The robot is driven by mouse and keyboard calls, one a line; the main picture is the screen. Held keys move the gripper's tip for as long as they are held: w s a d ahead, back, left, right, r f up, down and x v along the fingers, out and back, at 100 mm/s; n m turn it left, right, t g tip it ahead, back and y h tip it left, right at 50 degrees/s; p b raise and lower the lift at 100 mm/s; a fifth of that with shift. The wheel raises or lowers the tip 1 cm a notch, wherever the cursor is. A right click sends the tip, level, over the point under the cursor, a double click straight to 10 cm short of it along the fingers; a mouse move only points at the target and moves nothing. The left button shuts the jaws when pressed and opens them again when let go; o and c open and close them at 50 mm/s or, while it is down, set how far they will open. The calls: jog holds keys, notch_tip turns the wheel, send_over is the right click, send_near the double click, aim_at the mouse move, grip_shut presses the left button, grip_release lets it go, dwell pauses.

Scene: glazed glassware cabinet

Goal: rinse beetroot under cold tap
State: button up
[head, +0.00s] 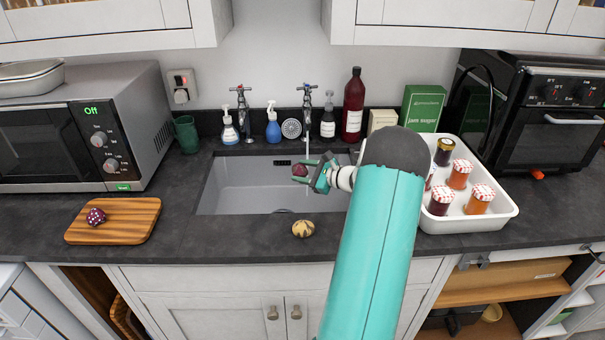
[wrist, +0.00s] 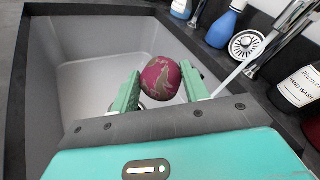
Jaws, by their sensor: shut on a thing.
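My gripper (head: 309,174) is shut on a beetroot (head: 300,169) above the sink basin (head: 250,180). In the wrist view the beetroot (wrist: 160,78) sits between the two green fingers (wrist: 160,88), dark purple-red with brown-green patches. The right-hand tap (head: 307,97) has a thin pale stream (head: 307,140) coming down behind my gripper. In the wrist view a pale streak (wrist: 238,72) runs down to the right finger, beside the beetroot; I cannot tell whether water touches it. The left-hand tap (head: 240,100) shows no stream.
A wooden board (head: 130,222) at left holds a spotted purple round thing (head: 96,216). A brown-patterned round thing (head: 303,229) lies on the front counter. Bottles (head: 353,105) line the back. A white tray of jars (head: 495,220) stands right of my arm.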

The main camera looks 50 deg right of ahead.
jog(key=w+d+f, duration=0.2)
jog(key=w+d, duration=0.4)
jog(key=d, duration=0.4)
jog(key=shift+w+d+f, duration=0.2)
jog(key=shift+w+d, duration=0.1)
dwell(0.4)
jog(key=shift+s+d, duration=0.1)
jog(key=shift+s, duration=0.05)
dwell(0.3)
jog(key=shift+s+d, duration=0.2)
jog(key=shift+s, duration=0.2)
jog(key=shift+w+a, duration=0.1)
jog(key=shift+w, duration=0.05)
jog(key=shift+w+a, duration=0.2)
jog(key=shift+w, duration=0.2)
dwell(0.3)
jog(key=shift+s+d, duration=0.3)
jog(key=shift+s, duration=0.25)
jog(key=shift+w+a, duration=0.1)
jog(key=shift+w, duration=0.1)
